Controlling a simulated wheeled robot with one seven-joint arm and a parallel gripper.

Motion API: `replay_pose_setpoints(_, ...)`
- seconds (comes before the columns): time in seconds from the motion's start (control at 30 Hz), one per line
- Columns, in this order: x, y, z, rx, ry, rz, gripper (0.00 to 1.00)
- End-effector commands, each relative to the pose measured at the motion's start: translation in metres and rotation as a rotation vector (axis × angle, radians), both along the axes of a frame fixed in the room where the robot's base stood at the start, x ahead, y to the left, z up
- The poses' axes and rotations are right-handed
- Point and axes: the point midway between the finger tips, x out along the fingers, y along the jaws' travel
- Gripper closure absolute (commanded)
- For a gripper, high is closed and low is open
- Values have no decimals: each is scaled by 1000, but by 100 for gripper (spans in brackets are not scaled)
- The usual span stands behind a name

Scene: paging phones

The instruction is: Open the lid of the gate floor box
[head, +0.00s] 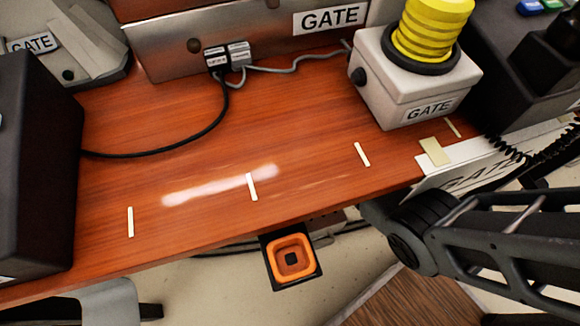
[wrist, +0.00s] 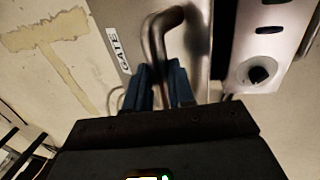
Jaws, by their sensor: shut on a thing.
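In the wrist view, my gripper (wrist: 161,82) has its two blue fingers closed around a bent, dark metal handle (wrist: 158,38). The handle curves over to the right at its top. Behind it is a grey metal surface (wrist: 135,22) with a GATE label (wrist: 117,50), which looks like the gate floor box. The lid's edges and hinge are not clear, and I cannot tell how far the lid is raised. In the head view my gripper and the floor box are hidden below the wooden desk; only my arm shows at the right.
A pale panel with a black knob (wrist: 258,74) is close on the right in the wrist view. The wooden desk (head: 200,235) overhangs the floor. It carries a GATE box with a yellow top (head: 432,30). An orange square piece (head: 291,240) shows below its front edge.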

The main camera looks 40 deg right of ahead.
Motion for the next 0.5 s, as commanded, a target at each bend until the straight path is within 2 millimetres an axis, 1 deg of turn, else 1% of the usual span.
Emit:
replay_pose_setpoints(0.03,2,-4,0,-2,-5,-4,100)
replay_pose_setpoints(0.3,0,-4,-2,-1,-2,-4,100)
replay_pose_setpoints(0.33,0,-4,-2,0,-1,-4,75)
replay_pose_setpoints(0.5,-1,-3,-2,0,1,-3,59)
